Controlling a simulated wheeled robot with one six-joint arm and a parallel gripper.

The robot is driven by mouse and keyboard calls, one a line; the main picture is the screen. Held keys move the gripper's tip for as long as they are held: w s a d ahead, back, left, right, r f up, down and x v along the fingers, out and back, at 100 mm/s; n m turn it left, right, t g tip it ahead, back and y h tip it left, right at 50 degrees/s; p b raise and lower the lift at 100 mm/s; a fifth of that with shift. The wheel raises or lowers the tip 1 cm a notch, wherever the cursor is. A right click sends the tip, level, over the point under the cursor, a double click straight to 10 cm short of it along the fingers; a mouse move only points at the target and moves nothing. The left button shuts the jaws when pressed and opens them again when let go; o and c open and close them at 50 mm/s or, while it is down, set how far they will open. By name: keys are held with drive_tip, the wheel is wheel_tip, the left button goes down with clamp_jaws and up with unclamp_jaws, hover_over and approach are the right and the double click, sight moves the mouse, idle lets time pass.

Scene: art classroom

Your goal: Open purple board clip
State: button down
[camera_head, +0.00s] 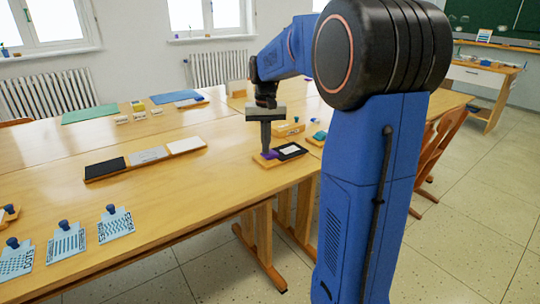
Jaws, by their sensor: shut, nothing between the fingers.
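The purple board clip (270,155) sits at the left end of a small wooden board (265,163) near the table's right edge. My gripper (266,150) points straight down with its fingers shut and empty, its tips right at the clip. The fingers hide part of the clip, and I cannot tell whether they touch it. Whether the clip is raised or flat is too small to make out. A black-framed white card (289,150) lies on the same board, to the right of the clip.
A wooden tray with black, grey and white panels (147,156) lies to the left. Several light-blue stencil plates with dark knobs (116,224) are at the front left. The table between is clear.

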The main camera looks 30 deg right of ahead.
drive_tip(key=shift+f, duration=0.35)
idle(0.3)
wheel_tip(320, 180, up, 7)
idle(1.0)
idle(0.4)
drive_tip(key=s+a+f+n+t, duration=0.1)
drive_tip(key=s+a, duration=0.4)
drive_tip(key=s, duration=0.5)
drive_tip(key=s+a+f+n+t, duration=0.2)
drive_tip(key=s+a+f, duration=0.3)
drive_tip(key=s, duration=0.5)
drive_tip(key=s+a+f+n+t, duration=0.1)
drive_tip(key=s+a+f, duration=0.4)
drive_tip(key=s, duration=0.5)
drive_tip(key=shift+a+f+n+t, duration=0.2)
drive_tip(key=shift+a+n+t, duration=0.2)
drive_tip(key=shift+n, duration=0.4)
